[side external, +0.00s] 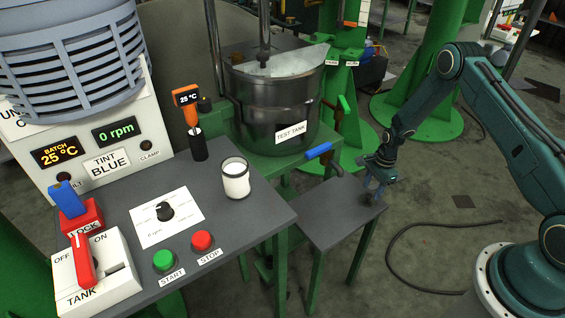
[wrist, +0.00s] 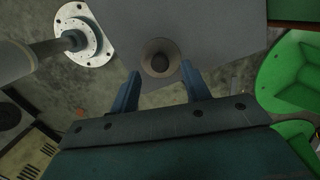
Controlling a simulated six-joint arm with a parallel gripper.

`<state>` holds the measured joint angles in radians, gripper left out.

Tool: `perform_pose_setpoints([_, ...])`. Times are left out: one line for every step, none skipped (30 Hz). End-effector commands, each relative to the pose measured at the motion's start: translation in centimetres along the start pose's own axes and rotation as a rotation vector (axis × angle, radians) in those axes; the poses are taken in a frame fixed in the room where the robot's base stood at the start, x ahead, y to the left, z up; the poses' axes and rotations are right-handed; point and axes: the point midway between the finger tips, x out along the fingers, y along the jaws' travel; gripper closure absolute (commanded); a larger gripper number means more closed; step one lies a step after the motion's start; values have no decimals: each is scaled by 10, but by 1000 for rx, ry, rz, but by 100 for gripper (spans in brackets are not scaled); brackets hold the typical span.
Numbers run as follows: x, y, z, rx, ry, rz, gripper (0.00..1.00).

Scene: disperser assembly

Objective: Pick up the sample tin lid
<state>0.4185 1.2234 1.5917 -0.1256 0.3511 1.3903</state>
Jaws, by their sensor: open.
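The sample tin lid is a small round brownish disc with a dark central knob (wrist: 160,58) in the wrist view. It lies on the small grey side table (side external: 325,212), near its edge. My gripper (wrist: 161,70) is open, with one blue finger on each side of the lid and a gap to each. In the side view my gripper (side external: 376,183) is low over the right end of the small table. The lid is hard to make out there, mostly hidden by my gripper. A white open-topped cup-like container (side external: 235,180) stands on the control bench.
The grey control bench (side external: 215,250) carries buttons, a dial and switches. A dark test tank (side external: 270,105) stands behind, with a blue-handled valve (side external: 318,151) reaching over near the small table. A black cable (side external: 420,285) lies on the floor.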

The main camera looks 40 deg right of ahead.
Motion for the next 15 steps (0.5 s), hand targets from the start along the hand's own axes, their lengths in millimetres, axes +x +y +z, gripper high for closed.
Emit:
perform_pose_setpoints([7,1,0,0,0,2,53])
perform_pose_setpoints([10,0,0,0,0,1,53])
perform_pose_setpoints([15,0,0,0,0,1,53])
perform_pose_setpoints([18,0,0,0,0,1,53])
perform_pose_setpoints([20,0,0,0,0,1,53])
perform_pose_setpoints([23,0,0,-1,0,1,53])
perform_pose_setpoints([25,0,0,-1,0,1,53])
perform_pose_setpoints([26,0,0,-1,0,1,53])
perform_pose_setpoints([28,0,0,-1,0,1,53])
perform_pose_setpoints([29,0,0,-1,1,1,53])
perform_pose_setpoints([29,0,0,-1,1,0,53])
perform_pose_setpoints([29,0,0,-1,1,0,53])
perform_pose_setpoints([29,0,0,-1,1,0,53])
perform_pose_setpoints([29,0,0,-1,1,0,53])
perform_pose_setpoints([29,0,0,-1,1,0,53])
